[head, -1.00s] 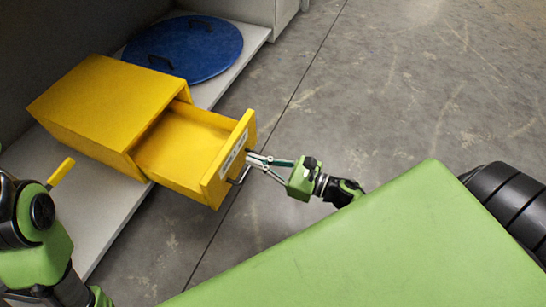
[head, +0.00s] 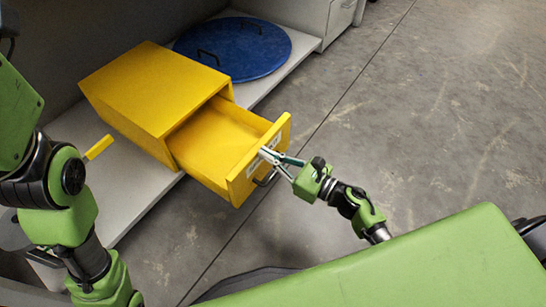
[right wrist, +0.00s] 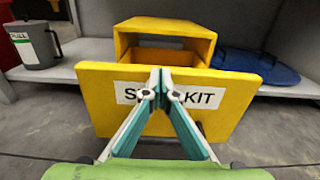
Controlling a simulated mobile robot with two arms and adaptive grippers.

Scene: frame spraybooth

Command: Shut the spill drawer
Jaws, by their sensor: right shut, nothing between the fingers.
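The yellow spill drawer (head: 238,178) stands well out of its yellow housing (head: 150,95), and its inside looks empty. Its front has a white label, reading partly "KIT" in the right wrist view (right wrist: 200,97), and a dark bar handle (head: 266,179). My right gripper (head: 265,153) is shut and empty, its fingertips at the label on the drawer front. In the right wrist view the closed fingertips (right wrist: 157,80) cover the middle of the label; I cannot tell whether they touch it. My left arm shows at the left, but its gripper is out of sight.
The housing stands on a grey shelf (head: 135,205). A round blue lid (head: 245,50) with dark handles lies behind it. A grey labelled container (right wrist: 38,48) shows at left in the right wrist view. The concrete floor (head: 430,130) is open at right.

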